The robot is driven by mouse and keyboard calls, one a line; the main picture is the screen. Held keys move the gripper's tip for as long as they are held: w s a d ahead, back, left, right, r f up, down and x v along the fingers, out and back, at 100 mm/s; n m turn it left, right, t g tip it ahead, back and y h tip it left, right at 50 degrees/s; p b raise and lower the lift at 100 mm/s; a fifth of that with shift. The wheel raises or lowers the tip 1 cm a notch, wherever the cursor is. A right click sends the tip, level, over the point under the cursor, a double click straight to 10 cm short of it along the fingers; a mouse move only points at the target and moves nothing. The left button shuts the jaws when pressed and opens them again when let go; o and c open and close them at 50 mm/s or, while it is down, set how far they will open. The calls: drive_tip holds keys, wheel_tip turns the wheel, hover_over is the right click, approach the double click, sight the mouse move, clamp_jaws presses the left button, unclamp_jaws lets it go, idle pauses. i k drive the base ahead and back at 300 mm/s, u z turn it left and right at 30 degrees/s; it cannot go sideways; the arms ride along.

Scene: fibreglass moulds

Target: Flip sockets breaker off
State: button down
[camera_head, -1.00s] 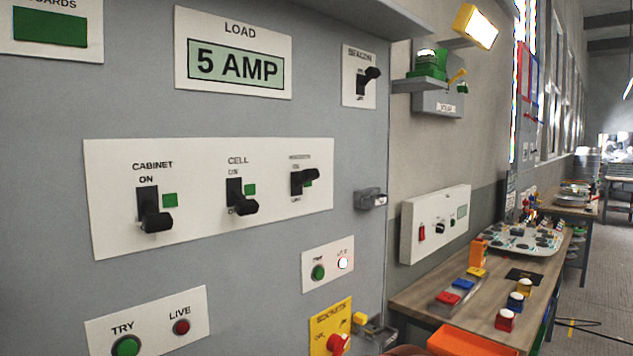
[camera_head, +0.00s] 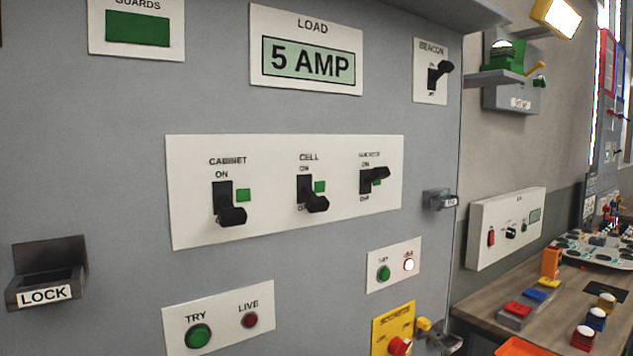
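A white breaker panel (camera_head: 284,222) on the grey cabinet front carries three black levers. The CABINET lever (camera_head: 231,213) and the CELL lever (camera_head: 316,204) both point down. The right lever (camera_head: 376,174) is raised towards ON; its label is too blurred to read surely. A green patch shows beside each lever. A yellow plate (camera_head: 393,324) marked SOCKETS, with a red knob (camera_head: 399,346), is cut off at the bottom edge. Above it, a small white plate (camera_head: 393,264) has a green button and a bright white lamp. My gripper is not in view.
A LOAD display (camera_head: 309,62) reads 5 AMP, with a BEACON switch (camera_head: 437,75) to its right. A LOCK holder (camera_head: 47,280) and a small bracket (camera_head: 438,200) jut from the cabinet. A workbench (camera_head: 480,307) with coloured blocks stands at the right.

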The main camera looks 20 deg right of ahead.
sight(378, 172)
drive_tip(key=u, duration=2.65)
drive_tip(key=k, duration=0.5)
drive_tip(key=z, duration=1.35)
